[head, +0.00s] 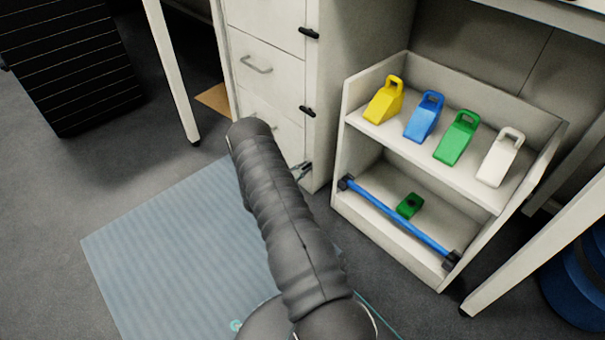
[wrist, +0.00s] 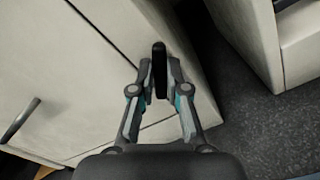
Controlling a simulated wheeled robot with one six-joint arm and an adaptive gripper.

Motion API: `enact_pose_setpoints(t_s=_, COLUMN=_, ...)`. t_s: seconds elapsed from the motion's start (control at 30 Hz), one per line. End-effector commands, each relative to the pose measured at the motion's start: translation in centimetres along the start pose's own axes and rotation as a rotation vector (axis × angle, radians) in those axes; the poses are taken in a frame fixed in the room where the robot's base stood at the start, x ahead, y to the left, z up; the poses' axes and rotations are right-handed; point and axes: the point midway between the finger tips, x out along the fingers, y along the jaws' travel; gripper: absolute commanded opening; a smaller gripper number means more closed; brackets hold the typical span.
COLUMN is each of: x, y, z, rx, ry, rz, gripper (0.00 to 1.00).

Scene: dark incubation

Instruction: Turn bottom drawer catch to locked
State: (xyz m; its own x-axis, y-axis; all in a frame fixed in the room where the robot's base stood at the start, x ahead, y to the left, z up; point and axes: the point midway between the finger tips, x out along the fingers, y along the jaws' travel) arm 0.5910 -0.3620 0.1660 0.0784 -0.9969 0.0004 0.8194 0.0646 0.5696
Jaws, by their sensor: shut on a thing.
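The white drawer cabinet (head: 270,28) stands at the upper middle of the head view, with a black catch at the right edge of each of the upper two drawers. My gripper (head: 304,170) is low at the cabinet's right front edge, mostly behind my arm. In the wrist view my gripper (wrist: 160,78) is shut on the black bottom drawer catch (wrist: 159,58), one finger on each side. The catch's long side runs up the picture, at an angle to the cabinet's edge. The bottom drawer front (wrist: 62,55) looks flush, with its grey handle (wrist: 20,120) at left.
A white shelf unit (head: 387,225) stands close right of the cabinet, holding yellow, blue, green and white scoop-like pieces, a blue bar and a small green piece. A blue-grey mat (head: 150,250) lies on the floor. A table leg (head: 172,70) stands left of the cabinet.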

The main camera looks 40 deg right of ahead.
Motion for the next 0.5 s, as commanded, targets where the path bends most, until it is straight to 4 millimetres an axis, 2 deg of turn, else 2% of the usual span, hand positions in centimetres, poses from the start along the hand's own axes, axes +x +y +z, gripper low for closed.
enact_pose_setpoints(t_s=0.5, x=0.03, y=-0.37, z=-0.08, rx=0.49, ry=0.0, rz=-0.001, gripper=0.0)
